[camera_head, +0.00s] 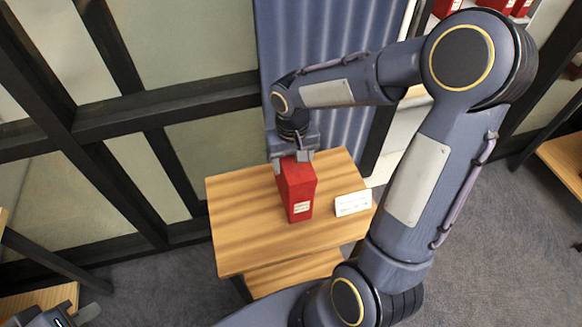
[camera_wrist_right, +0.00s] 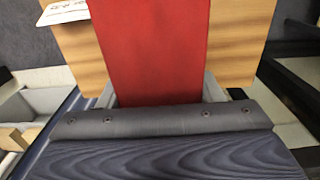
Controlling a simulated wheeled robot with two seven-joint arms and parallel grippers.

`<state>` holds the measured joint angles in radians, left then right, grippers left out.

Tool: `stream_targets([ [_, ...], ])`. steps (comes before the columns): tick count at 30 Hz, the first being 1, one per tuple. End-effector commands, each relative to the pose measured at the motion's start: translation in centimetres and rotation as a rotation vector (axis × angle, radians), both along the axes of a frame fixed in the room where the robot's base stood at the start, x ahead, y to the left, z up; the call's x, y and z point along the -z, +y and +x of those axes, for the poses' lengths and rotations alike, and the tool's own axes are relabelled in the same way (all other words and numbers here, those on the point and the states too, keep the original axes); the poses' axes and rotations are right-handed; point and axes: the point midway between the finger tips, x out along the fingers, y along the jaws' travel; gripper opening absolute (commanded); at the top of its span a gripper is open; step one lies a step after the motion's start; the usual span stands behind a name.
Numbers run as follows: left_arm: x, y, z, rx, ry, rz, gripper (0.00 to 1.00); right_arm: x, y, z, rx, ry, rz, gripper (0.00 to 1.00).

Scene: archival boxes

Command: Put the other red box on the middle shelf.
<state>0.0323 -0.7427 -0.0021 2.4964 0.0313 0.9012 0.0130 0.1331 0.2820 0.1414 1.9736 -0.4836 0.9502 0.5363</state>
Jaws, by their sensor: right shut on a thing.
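A red box (camera_head: 299,194) with a small white label is upright over the wooden stand's top (camera_head: 235,222). I cannot tell whether it rests on the wood or is just above it. My right gripper (camera_head: 293,157) comes down from above and is shut on the box's upper end. In the right wrist view the red box (camera_wrist_right: 152,45) lies between the two fingers (camera_wrist_right: 160,92). My left gripper (camera_head: 75,317) is only partly in view at the lower left corner, away from the box. More red boxes (camera_head: 447,6) stand on a shelf at the top right, mostly cut off or hidden by my right arm.
A white label card (camera_head: 353,203) stands on the wooden top, right of the box. The stand has a lower board (camera_head: 290,272). Dark beams with pale panels (camera_head: 180,40) and a blue corrugated panel (camera_head: 330,30) are behind. Another wooden surface (camera_head: 565,160) is at the right edge.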

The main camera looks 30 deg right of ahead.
Motion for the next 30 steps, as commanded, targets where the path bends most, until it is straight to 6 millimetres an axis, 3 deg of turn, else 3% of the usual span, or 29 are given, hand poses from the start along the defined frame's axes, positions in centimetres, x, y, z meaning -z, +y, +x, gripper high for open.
stream_targets([
  [9,-0.1,0.0,0.0,0.000,0.000,0.000,0.00,3.5,0.0,0.6,-0.001,0.000,0.000,0.05],
  [21,0.4,0.0,0.0,0.000,0.000,0.000,0.00,4.1,0.1,0.6,-0.001,-0.003,0.000,0.05],
  [22,0.4,0.0,0.0,0.000,0.000,0.000,0.00,4.1,0.1,0.6,-0.001,-0.001,0.000,0.61],
  [27,0.3,0.0,0.0,0.000,0.000,0.000,0.00,4.0,0.0,0.6,-0.001,-0.001,0.000,0.82],
  [30,0.3,0.0,0.0,0.000,0.000,0.000,0.00,4.0,0.0,0.6,-0.001,-0.001,0.000,0.82],
])
